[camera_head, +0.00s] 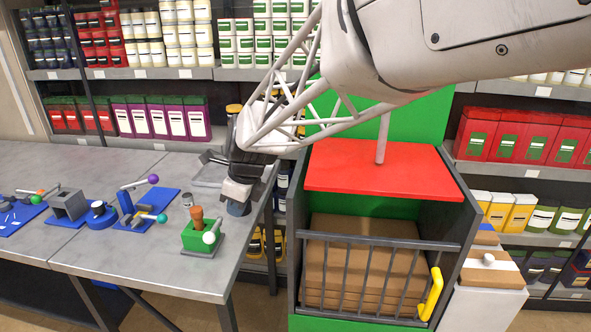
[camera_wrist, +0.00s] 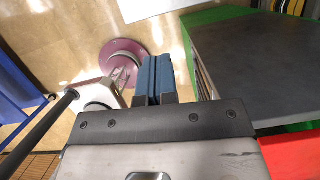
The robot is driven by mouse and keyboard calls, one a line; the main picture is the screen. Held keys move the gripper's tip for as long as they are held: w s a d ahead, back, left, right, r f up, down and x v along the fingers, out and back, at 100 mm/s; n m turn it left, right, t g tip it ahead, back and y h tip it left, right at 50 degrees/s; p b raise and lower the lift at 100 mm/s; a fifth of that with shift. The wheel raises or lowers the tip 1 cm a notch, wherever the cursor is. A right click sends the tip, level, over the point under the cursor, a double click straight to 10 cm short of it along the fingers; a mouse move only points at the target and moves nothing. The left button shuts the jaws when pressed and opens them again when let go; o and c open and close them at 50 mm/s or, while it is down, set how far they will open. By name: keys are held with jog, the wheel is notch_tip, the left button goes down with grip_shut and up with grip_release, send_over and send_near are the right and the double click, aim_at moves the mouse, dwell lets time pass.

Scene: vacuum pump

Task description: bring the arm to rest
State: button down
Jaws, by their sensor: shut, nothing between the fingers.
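My gripper (camera_head: 238,207) hangs from my arm over the right end of the grey workbench (camera_head: 150,275), near its edge. In the wrist view its two blue fingers (camera_wrist: 155,77) lie together, with nothing between them. A green block with an orange cylinder and a white ball knob (camera_head: 202,236) stands on the bench to the left of my gripper. It is apart from the fingers. A blue assembly with a purple ball and a teal ball (camera_head: 128,207) stands further left.
A grey tray (camera_head: 209,176) lies on the bench behind my gripper. A cabinet with a red top (camera_head: 385,172) and a barred front with a yellow handle (camera_head: 431,294) stands to the right. Shelves with boxes (camera_head: 160,118) line the back. Tan floor shows in the wrist view.

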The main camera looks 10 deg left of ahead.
jog(key=shift+d+r, duration=0.1)
dwell(0.3)
jog(key=s+d+r+n+t, duration=0.1)
jog(key=s+d+n, duration=0.15)
jog(key=d, duration=0.55)
jog(key=s+d+r+n+h, duration=0.15)
jog(key=d+n, duration=0.25)
jog(key=d, duration=0.4)
jog(key=s+d+r+n+t, duration=0.1)
jog(key=s+d+r+n, duration=0.15)
jog(key=d, duration=0.55)
jog(key=s+d+f+n+h, duration=0.2)
jog(key=s+d+n, duration=0.7)
jog(key=s+d, duration=0.6)
jog(key=shift+s+d+f+n, duration=0.3)
jog(key=shift+d+f+n, duration=0.15)
jog(key=shift+d, duration=0.6)
